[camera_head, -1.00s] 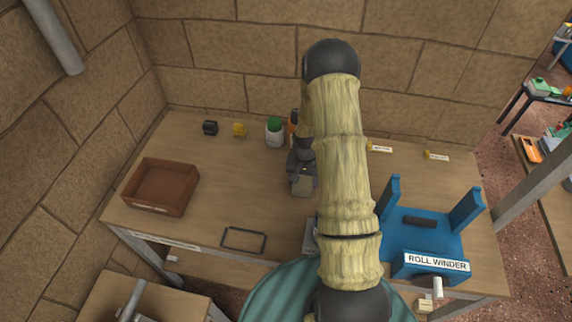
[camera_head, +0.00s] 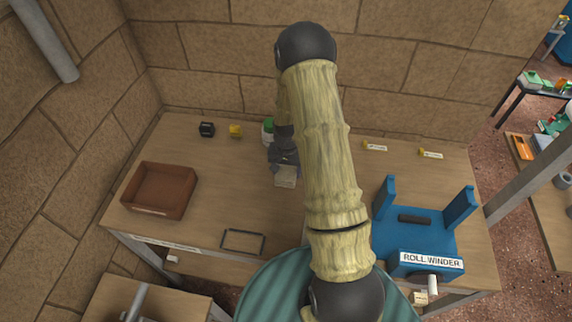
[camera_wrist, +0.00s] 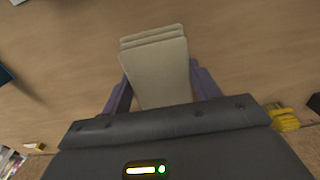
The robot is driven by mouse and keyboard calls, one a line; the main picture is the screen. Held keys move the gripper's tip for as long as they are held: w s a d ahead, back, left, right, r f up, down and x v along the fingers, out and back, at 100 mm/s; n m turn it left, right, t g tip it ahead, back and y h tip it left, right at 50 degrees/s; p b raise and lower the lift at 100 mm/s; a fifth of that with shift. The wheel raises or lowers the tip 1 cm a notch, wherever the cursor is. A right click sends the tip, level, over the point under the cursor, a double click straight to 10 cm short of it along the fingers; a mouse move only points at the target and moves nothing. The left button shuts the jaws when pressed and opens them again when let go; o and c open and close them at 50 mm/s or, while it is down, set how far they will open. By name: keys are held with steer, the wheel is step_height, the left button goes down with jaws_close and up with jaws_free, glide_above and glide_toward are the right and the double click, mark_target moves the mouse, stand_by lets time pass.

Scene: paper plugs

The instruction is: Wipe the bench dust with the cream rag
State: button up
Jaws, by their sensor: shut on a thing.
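The cream rag (camera_head: 285,177) is a folded, flat, layered pad. It shows large in the wrist view (camera_wrist: 155,72), between the two purple-grey fingers of my gripper (camera_wrist: 160,88). My gripper (camera_head: 284,158) is shut on it, over the middle of the wooden bench (camera_head: 225,200). I cannot tell whether the rag touches the bench top. I cannot make out any dust on the bench in either view. My arm hides part of the bench to the right of the gripper.
A brown tray (camera_head: 182,164) stands at the left. A thin dark rectangular frame (camera_head: 243,252) lies near the front edge. A blue roll winder (camera_head: 428,240) stands at the right. Black (camera_head: 206,129) and yellow (camera_head: 235,130) small items and a green-topped container (camera_head: 268,125) stand at the back.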

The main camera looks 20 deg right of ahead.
steer(key=shift+r+p, duration=0.9)
steer(key=shift+r, duration=0.65)
